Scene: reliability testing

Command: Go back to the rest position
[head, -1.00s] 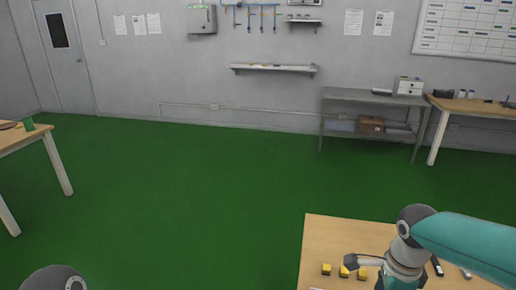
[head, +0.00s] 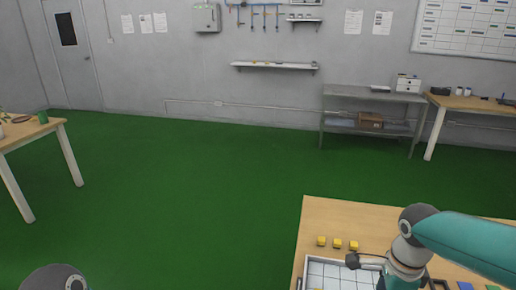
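My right arm comes in from the right over the near wooden table (head: 340,215). Its dark end part, which seems to be my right gripper (head: 365,260), shows beside the wrist above a white gridded tray (head: 299,284). Its fingers are too small and hidden to tell open from shut. Of my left arm only a rounded grey joint shows at the bottom left edge; my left gripper is outside the picture. Three yellow blocks (head: 337,244) stand in a row on the table, behind the tray and left of my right arm.
Blue and green pieces (head: 465,286) lie at the near table's lower right. A wooden table (head: 40,135) stands at the left. A grey shelf bench (head: 365,95) and another wooden table (head: 470,103) stand by the back wall. Green floor between is clear.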

